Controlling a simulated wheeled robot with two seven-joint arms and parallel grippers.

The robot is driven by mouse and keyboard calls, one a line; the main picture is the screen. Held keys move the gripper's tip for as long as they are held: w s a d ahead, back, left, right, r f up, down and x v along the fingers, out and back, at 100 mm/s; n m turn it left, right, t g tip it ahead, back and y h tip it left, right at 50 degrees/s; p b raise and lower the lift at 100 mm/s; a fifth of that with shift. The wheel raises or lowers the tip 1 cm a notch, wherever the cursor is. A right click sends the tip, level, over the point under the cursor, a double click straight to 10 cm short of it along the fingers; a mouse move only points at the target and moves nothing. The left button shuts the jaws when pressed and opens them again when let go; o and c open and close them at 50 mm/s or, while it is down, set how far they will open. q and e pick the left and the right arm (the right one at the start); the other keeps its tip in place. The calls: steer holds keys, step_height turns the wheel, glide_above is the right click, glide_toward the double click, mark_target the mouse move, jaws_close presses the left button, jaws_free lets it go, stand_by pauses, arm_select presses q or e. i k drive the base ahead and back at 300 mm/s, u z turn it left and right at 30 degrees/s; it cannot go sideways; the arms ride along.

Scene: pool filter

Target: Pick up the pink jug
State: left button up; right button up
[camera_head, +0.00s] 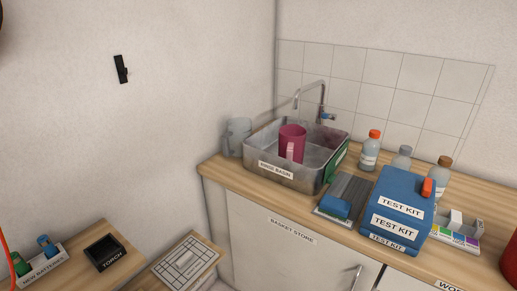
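The pink jug (292,141) stands upright in the metal rinse basin (272,171) on the wooden counter. Its lighter pink handle faces toward me. The basin's front wall rises close in front of the jug, and I cannot clearly see the jug's base. Neither of my grippers shows in the head view.
A tap (312,92) arches behind the basin. A grey translucent container (238,136) stands left of it. Right of it are a ridged grey tray (350,187), bottles (370,152) and a blue test kit box (403,204). A lower table (127,254) is at front left.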

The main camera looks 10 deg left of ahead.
mark_target(291, 150)
steer(key=u, duration=0.75)
steer(key=i, duration=1)
